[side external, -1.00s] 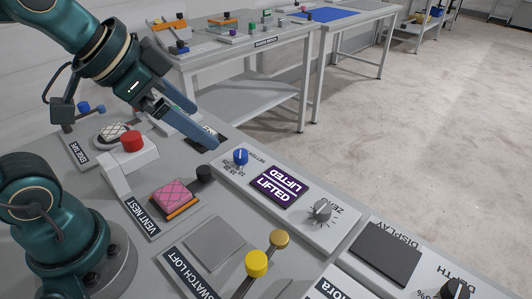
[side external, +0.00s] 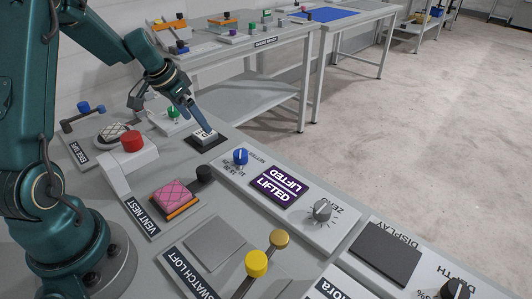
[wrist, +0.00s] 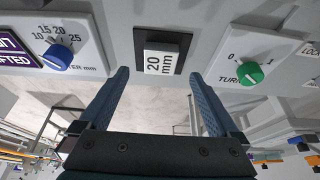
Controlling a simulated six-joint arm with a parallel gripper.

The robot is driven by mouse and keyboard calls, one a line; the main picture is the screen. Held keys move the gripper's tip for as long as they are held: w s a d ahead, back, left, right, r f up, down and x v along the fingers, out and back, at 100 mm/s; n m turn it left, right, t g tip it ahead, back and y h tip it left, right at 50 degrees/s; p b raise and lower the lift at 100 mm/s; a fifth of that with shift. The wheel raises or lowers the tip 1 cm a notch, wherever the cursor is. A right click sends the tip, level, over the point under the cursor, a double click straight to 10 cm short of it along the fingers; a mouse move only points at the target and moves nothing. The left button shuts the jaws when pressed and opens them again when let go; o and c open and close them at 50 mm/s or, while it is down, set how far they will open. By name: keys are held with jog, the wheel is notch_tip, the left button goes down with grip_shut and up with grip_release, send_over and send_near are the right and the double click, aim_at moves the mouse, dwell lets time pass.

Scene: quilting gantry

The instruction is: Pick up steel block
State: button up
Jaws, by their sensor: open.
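The steel block (wrist: 160,60) is a small light-grey block marked "20 mm", sitting on a dark square pad (wrist: 178,40) in the wrist view. In the side external view the block (side external: 201,136) rests on the same pad on the grey panel. My gripper (wrist: 160,74) is open, with its two blue fingers on either side of the block's column in the wrist view and nothing between them. In the side external view my gripper (side external: 206,125) points down, its tips close over the block. I cannot tell whether they touch it.
A blue knob (wrist: 57,58) and a green knob (wrist: 249,74) flank the pad. A purple "LIFTED" display (side external: 280,187) is in front of it. A red button (side external: 132,141) and a pink quilted swatch (side external: 174,197) are on the panel nearer my base.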

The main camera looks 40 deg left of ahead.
aim_at(203, 134)
jog(key=shift+x, duration=2.4)
jog(key=shift+r, duration=0.1)
grip_shut()
